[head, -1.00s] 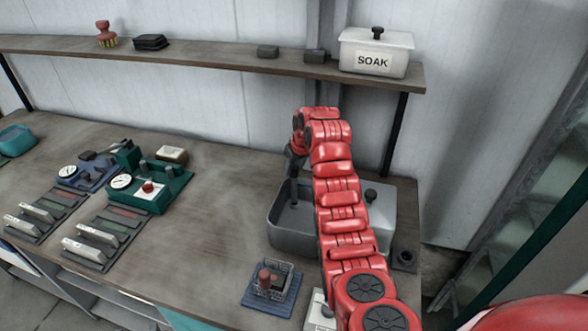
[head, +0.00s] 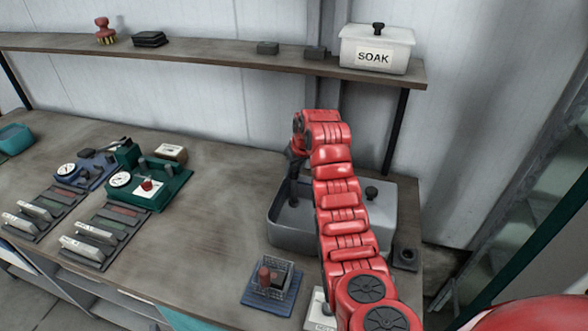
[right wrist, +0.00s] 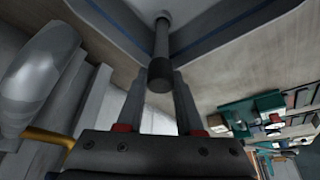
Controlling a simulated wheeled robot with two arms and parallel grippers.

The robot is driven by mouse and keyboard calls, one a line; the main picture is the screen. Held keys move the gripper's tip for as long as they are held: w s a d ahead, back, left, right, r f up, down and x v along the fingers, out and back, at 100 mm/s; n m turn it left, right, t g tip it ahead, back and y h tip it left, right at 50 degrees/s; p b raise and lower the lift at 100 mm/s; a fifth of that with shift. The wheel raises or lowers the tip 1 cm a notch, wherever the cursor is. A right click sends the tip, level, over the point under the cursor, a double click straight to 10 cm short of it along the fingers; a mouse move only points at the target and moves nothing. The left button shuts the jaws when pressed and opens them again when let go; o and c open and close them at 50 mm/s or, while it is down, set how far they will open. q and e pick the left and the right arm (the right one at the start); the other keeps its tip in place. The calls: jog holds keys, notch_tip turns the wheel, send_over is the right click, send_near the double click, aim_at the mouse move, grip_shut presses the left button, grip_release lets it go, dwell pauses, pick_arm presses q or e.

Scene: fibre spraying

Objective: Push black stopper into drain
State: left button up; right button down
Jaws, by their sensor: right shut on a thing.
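My right gripper (right wrist: 158,100) is shut on the black stopper (right wrist: 160,74), which shows as a dark cylinder between the fingertips with a grey rod beyond it. In the head view, my red right arm reaches over the grey sink (head: 287,238), and the dark upright stopper (head: 293,192) points down inside the left part of the basin. The arm hides part of the basin. The drain cannot be made out, and I cannot tell whether the stopper touches the basin floor. My left gripper is not in view.
A dark square holder (head: 404,256) lies right of the sink. A wire basket (head: 272,278) stands on a blue mat in front. A shelf with a white SOAK box (head: 375,50) runs behind.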

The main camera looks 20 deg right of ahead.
jog(key=shift+f+b, duration=0.3)
jog(key=shift+f, duration=0.3)
jog(key=shift+c, duration=2.4)
grip_release()
jog(key=shift+s+d+r, duration=0.1)
jog(key=shift+r, duration=0.2)
jog(key=b+v, duration=0.2)
jog(key=v, duration=0.3)
jog(key=shift+r+b, duration=0.1)
jog(key=shift+b, duration=0.2)
jog(key=p+v, duration=0.6)
jog(key=v, duration=0.5)
jog(key=shift+r+p, duration=0.3)
jog(key=shift+p, duration=0.05)
